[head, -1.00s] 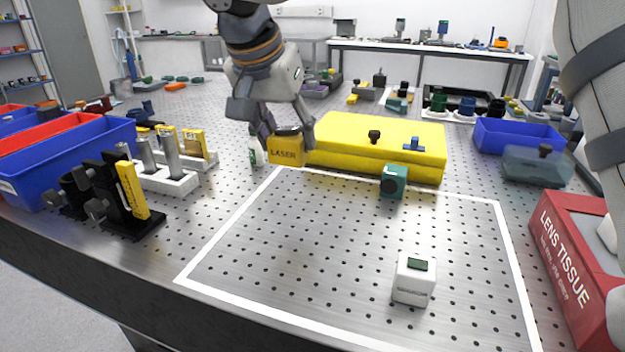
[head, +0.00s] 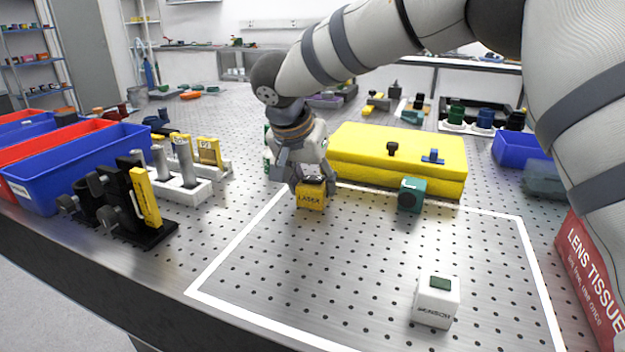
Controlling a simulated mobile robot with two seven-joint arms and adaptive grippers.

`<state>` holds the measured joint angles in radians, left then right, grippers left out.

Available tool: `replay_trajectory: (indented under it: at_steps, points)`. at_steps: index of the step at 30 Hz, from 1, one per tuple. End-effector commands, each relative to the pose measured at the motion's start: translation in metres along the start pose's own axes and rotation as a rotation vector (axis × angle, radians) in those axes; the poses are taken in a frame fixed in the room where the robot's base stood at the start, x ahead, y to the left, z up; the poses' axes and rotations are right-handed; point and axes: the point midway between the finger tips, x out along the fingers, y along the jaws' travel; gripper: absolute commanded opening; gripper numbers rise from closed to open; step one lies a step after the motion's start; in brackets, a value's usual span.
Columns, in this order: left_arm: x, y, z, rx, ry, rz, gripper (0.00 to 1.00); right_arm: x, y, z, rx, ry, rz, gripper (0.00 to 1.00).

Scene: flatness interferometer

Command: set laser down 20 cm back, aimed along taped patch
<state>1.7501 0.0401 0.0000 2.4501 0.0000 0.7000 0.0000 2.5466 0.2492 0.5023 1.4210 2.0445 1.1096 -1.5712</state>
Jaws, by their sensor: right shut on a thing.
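The laser (head: 311,198) is a small yellow block marked LASER, near the back left corner of the taped patch (head: 224,263), a white outline on the perforated metal table. My right gripper (head: 310,181) comes down over it from above and is shut on its dark top part. I cannot tell whether the laser touches the table. A teal block (head: 411,195) with a round dark face stands to the right, by the patch's back edge. A white block marked SENSOR (head: 436,302) stands inside the patch at the front right. My left gripper is not in view.
A yellow slab (head: 395,170) with small knobs on it lies right behind the laser. Blue and red bins (head: 100,165), a black mount (head: 125,205) and posts on a white base are at left. A red LENS TISSUE box (head: 590,270) is at right. The patch middle is clear.

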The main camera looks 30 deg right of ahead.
Motion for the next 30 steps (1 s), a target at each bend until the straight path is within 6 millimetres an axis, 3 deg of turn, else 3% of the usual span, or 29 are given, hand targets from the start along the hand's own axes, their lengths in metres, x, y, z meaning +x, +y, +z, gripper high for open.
replay_trajectory:
  at_steps: [1,3,14,24,30]
  points:
    - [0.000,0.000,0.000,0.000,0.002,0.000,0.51,0.000,0.000,0.000,0.000,0.000,-0.001,0.51]
    - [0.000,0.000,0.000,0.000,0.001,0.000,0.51,0.000,0.000,0.000,0.000,0.000,-0.001,0.66]
    - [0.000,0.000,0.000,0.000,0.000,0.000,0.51,-0.005,0.000,-0.001,0.000,0.000,-0.002,0.66]
    - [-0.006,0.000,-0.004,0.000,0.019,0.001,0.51,-0.091,-0.001,-0.002,0.001,0.001,-0.005,0.66]
    - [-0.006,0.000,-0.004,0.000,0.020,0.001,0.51,-0.119,-0.001,-0.001,-0.002,-0.001,0.000,0.66]
